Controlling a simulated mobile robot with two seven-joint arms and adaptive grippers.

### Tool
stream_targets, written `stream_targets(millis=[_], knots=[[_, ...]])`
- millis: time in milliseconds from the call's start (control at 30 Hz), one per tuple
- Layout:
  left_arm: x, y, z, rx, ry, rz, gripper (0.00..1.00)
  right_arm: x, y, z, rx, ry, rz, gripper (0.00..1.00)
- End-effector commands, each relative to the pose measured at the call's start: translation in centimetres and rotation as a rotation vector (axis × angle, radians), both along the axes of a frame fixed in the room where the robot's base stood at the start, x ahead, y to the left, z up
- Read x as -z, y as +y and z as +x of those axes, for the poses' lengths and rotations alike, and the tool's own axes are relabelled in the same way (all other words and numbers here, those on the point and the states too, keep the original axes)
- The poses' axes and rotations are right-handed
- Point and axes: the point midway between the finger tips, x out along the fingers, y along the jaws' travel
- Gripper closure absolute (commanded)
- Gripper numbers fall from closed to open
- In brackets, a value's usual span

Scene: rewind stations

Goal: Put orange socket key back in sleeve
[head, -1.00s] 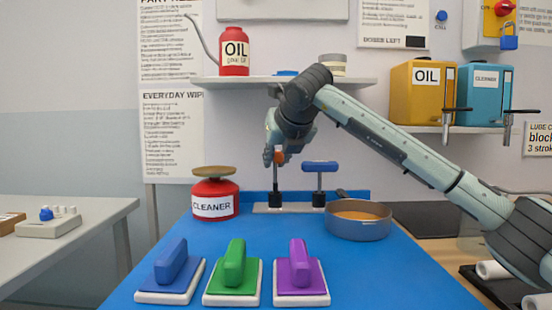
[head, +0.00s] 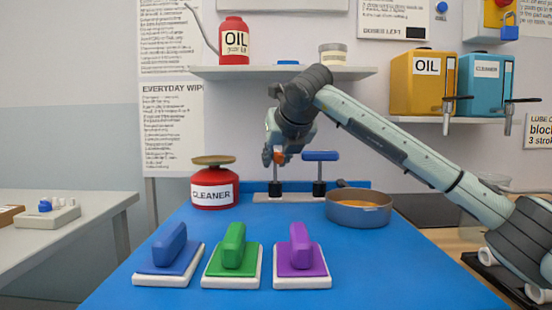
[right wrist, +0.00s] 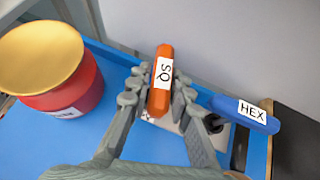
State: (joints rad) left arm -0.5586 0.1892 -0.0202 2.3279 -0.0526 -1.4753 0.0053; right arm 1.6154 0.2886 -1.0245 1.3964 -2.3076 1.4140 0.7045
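The orange socket key (head: 279,157), its handle marked SQ (right wrist: 161,80), is upright above the left black sleeve (head: 275,188) on a pale base plate. Its handle is about level with the blue HEX key's handle. Its dark shaft runs down to the sleeve; I cannot tell how deep the tip sits. My right gripper (right wrist: 159,88) has its fingers closed on both sides of the orange handle, and it also shows in the head view (head: 275,154). The blue HEX key (head: 320,156) stands in the right sleeve (head: 319,188). My left gripper is not in view.
A red CLEANER can (head: 213,186) stands left of the sleeves, and a pan (head: 358,213) to the right. Blue, green and purple pads (head: 301,257) sit at the front of the blue table. A shelf (head: 240,73) hangs above and behind.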

Motion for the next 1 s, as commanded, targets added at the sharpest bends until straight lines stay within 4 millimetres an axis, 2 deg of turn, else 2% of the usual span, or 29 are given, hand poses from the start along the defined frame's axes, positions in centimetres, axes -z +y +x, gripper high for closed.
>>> stream_targets(millis=[33,133,533,1000], knots=[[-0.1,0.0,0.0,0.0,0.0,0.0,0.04,-0.1,0.0,0.0,0.0,-0.001,0.0,0.72],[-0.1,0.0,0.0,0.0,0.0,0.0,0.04,-0.1,0.0,0.0,0.0,-0.001,0.0,0.6],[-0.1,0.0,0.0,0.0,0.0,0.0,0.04,-0.6,-0.2,-0.6,-0.001,-0.001,-0.001,0.6],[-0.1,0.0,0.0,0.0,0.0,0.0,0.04,-5.8,-2.0,-7.8,0.0,-0.004,0.001,0.6]])
